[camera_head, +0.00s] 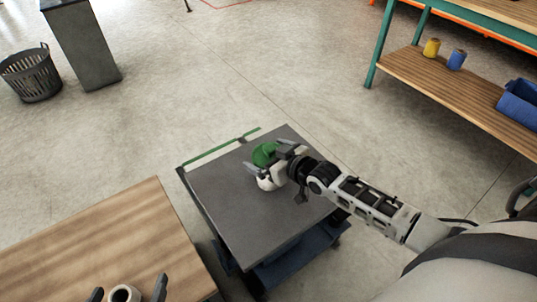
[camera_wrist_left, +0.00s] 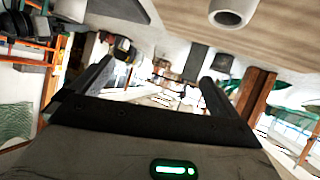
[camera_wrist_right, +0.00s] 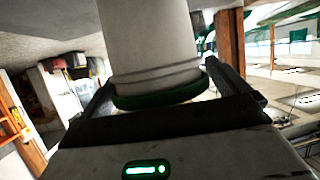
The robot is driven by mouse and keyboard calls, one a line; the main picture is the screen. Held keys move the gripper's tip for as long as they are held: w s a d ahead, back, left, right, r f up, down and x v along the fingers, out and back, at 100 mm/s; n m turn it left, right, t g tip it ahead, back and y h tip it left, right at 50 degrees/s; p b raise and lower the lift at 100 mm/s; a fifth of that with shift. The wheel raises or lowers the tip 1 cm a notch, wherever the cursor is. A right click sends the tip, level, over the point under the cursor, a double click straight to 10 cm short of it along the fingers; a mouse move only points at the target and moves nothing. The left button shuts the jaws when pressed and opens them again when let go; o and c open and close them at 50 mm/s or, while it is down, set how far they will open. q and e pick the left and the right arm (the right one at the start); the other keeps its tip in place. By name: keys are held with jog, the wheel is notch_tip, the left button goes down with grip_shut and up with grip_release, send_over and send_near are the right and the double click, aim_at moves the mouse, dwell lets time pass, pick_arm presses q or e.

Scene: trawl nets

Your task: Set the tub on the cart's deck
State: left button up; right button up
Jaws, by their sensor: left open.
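The tub is white with a green lid (camera_head: 263,153). In the right wrist view its white body (camera_wrist_right: 150,40) and green rim sit between the fingers. My right gripper (camera_head: 267,157) is shut on the tub around its green rim. It holds it over the far middle of the cart's dark grey deck (camera_head: 235,215). Whether the tub's base touches the deck is hidden. My left gripper (camera_head: 128,291) is open and empty over the wooden table at the lower left.
The wooden table (camera_head: 95,240) stands left of the cart, with a white hollow cylinder (camera_head: 122,294) on it. A teal-framed shelf (camera_head: 430,78) with yellow and blue spools and a blue bin (camera_head: 519,103) is at upper right. The deck's near part is bare.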

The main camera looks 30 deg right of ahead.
pick_arm(q)
jog(key=shift+r, duration=0.1)
pick_arm(e)
jog(key=shift+r, duration=0.1)
jog(key=shift+s+r, duration=0.15)
jog(key=shift+s, duration=0.05)
jog(key=p+v, duration=0.3)
jog(key=v, duration=0.8)
pick_arm(q)
jog(key=r+p, duration=0.1)
jog(key=p, duration=0.1)
jog(key=r+p, duration=0.1)
jog(key=p, duration=0.1)
jog(key=r+g+p, duration=0.1)
jog(key=r+p, duration=0.1)
jog(key=shift+a, duration=0.35)
pick_arm(e)
jog(key=s+a+r+g, duration=0.1)
jog(key=s+a+r, duration=0.2)
jog(key=s+a, duration=0.2)
jog(key=s+a+r+m+g, duration=0.1)
jog(key=s+a+r, duration=0.1)
jog(key=s+a, duration=0.4)
jog(key=a, duration=0.2)
jog(key=shift+a+r, duration=0.3)
jog(key=shift+r, duration=0.1)
